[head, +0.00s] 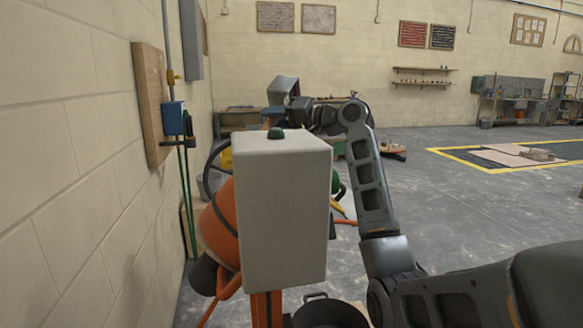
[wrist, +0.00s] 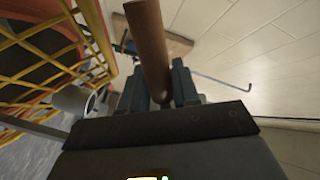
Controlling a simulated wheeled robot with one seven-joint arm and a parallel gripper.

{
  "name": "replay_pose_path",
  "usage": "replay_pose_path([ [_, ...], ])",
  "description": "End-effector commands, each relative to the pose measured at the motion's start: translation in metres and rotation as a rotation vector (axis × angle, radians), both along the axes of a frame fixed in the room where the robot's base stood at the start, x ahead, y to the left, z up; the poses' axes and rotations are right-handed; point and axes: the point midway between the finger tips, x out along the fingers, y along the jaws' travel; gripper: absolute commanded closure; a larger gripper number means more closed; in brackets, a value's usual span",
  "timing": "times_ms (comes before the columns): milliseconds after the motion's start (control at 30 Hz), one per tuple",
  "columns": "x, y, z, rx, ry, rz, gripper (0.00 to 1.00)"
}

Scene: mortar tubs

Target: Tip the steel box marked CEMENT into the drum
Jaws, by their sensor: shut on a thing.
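A grey steel box (head: 283,87) is held up in the air in the head view, tilted, above and behind the mixer; no CEMENT mark is readable. My gripper (head: 299,108) is at the end of my raised arm, beside the box. In the wrist view its fingers are shut around a brown round handle (wrist: 150,45); the box body is not clear there. The orange drum (head: 217,228) is largely hidden behind a pale housing. In the wrist view an orange part of it (wrist: 40,32) lies left, behind a yellow grid guard (wrist: 62,68). The box's contents are hidden.
The pale housing (head: 281,210) with a green knob stands close in front and blocks the view of the drum. A block wall (head: 80,150) runs along the left. A black tub (head: 330,312) stands on the floor below. Open floor lies to the right.

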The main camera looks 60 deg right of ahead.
Motion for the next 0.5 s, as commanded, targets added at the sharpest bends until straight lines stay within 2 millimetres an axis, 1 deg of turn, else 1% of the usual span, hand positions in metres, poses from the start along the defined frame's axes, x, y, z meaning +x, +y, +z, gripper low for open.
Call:
replay_pose_path([
  [167, -0.0002, 0.0003, -0.0031, 0.002, -0.026, 0.0, 1.0],
  [500, -0.0017, 0.0002, -0.0018, 0.006, -0.072, 0.0, 1.0],
])
